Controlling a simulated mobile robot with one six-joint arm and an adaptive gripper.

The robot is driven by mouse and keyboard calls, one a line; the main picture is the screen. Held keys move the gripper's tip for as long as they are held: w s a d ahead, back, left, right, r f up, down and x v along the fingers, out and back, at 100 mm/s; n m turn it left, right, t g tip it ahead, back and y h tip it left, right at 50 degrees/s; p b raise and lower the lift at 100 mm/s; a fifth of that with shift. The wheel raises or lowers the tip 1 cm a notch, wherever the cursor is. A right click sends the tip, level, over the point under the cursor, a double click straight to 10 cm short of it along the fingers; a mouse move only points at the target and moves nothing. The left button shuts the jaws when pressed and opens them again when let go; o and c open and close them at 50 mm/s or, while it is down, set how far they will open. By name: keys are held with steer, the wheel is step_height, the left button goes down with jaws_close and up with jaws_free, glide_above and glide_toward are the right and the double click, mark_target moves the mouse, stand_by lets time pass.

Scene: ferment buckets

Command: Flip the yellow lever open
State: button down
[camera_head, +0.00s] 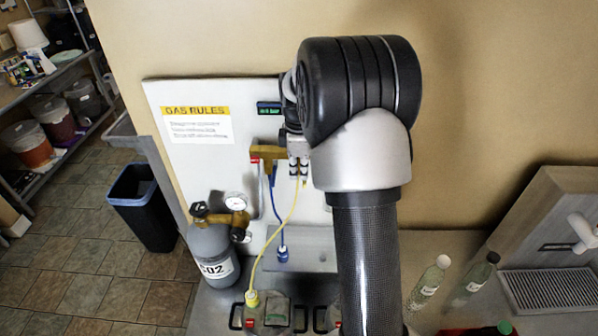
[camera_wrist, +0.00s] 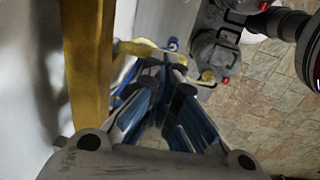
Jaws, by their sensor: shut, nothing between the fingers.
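A brass manifold (camera_head: 266,152) is fixed to the white wall panel, with a small red part (camera_head: 254,160) at its left end. My gripper (camera_head: 298,172) is beside the manifold's right end and covers that area. In the wrist view, my gripper (camera_wrist: 166,68) is shut and empty, and the brass body (camera_wrist: 88,70) runs close along its left. A yellow strip (camera_wrist: 138,48) shows just beyond the fingertips; I cannot tell whether it is the lever or hose. I cannot make out the yellow lever in the head view. Contact with the fingertips is unclear.
A yellow hose (camera_head: 272,236) and a blue hose (camera_head: 275,208) hang below the manifold. A grey gas cylinder (camera_head: 212,252) with a gauge (camera_head: 234,202) stands at lower left. Bottles (camera_head: 430,282) stand on the counter at right. The wall above the panel is bare.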

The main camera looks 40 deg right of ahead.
steer(key=shift+f+b, duration=0.2)
steer(key=shift+b, duration=0.25)
step_height(320, 180, down, 8)
steer(key=w+t+h+b, duration=0.1)
steer(key=t+h+b, duration=0.4)
steer(key=b, duration=1.9)
steer(key=shift+d+t+b, duration=0.35)
steer(key=shift+t+b, duration=0.05)
steer(key=shift+t, duration=0.4)
steer(key=shift+r+p, duration=0.75)
